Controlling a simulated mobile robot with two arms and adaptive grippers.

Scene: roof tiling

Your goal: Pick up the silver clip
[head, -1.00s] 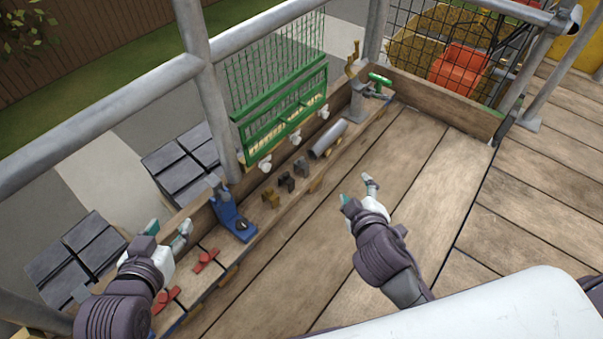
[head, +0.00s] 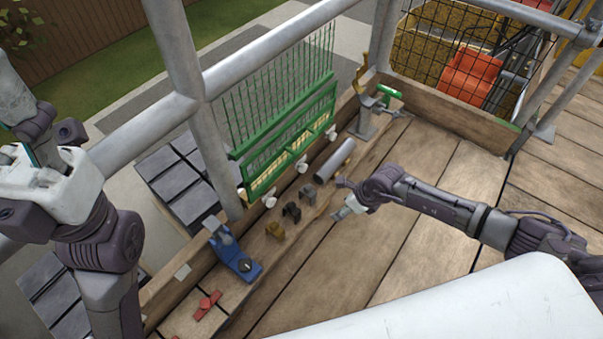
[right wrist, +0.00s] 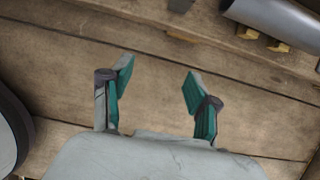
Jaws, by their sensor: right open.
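Three small clips stand in a row on the plank shelf in the head view: a brass clip (head: 275,230), a near-black clip (head: 291,212) and a grey clip (head: 308,194), which looks most like the silver one. My right gripper (head: 341,200) is open and empty, just right of the grey clip and apart from it. In the right wrist view my open fingers (right wrist: 158,88) have bare planks between them. A grey piece (right wrist: 180,5), perhaps that clip, is cut off at the top edge. My left gripper (head: 30,158) is raised at the far left; its jaws are unclear.
A grey tube (head: 335,160) lies on wooden blocks beyond the clips and also shows in the right wrist view (right wrist: 275,22). A blue tool (head: 235,255) and a red piece (head: 206,305) lie nearer. A green rack (head: 290,145) stands behind. The deck right of the shelf is clear.

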